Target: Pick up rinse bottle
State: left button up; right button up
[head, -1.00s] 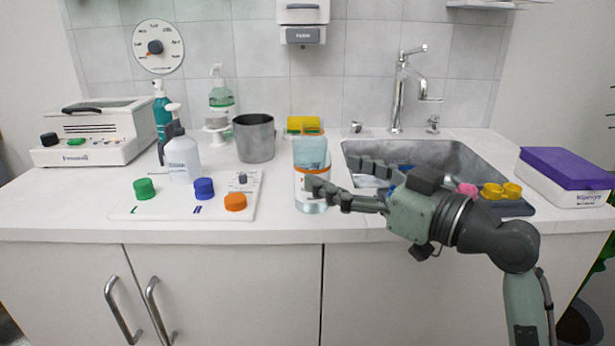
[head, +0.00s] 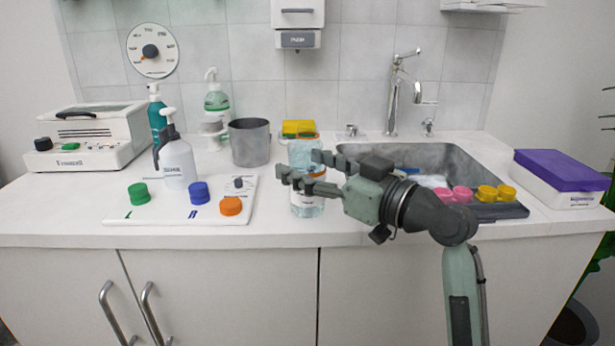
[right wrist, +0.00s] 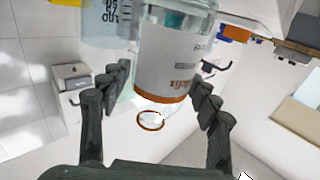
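A white bottle (head: 178,163) with a dark grey and white spray top stands upright on the counter at the left; its small label may read "Rinse", but I cannot be sure. A clear bottle (head: 309,207) with a white label and orange band stands by the counter's front edge. My right gripper (head: 298,170) is open at this clear bottle, well right of the white one. In the right wrist view the labelled bottle (right wrist: 172,62) shows between the spread fingers, with no clear grip. Its label lettering is upside down and partly cut off. My left gripper is not in view.
A blue-tinted beaker (head: 304,149) stands close behind the clear bottle. A grey metal cup (head: 249,143) stands between the two bottles. A white board (head: 165,214) with green, blue and orange caps lies in front. The sink (head: 435,155) is at right.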

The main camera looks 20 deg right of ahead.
aim_at(312, 142)
jog(key=c, duration=0.9)
jog(key=shift+r, duration=0.1)
jog(key=shift+c, duration=0.2)
jog(key=shift+r, duration=0.9)
jog(key=r, duration=0.2)
jog(key=shift+s+a+r+p, duration=0.1)
jog(key=shift+a+r+p, duration=0.15)
jog(key=shift+r+p, duration=0.1)
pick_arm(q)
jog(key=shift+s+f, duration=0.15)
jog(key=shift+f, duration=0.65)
pick_arm(e)
jog(key=s+a+r, duration=0.4)
jog(key=a+r, duration=0.2)
jog(key=a, duration=0.4)
jog(key=shift+a+r, duration=0.15)
jog(key=shift+r, duration=0.05)
jog(key=shift+s, duration=0.1)
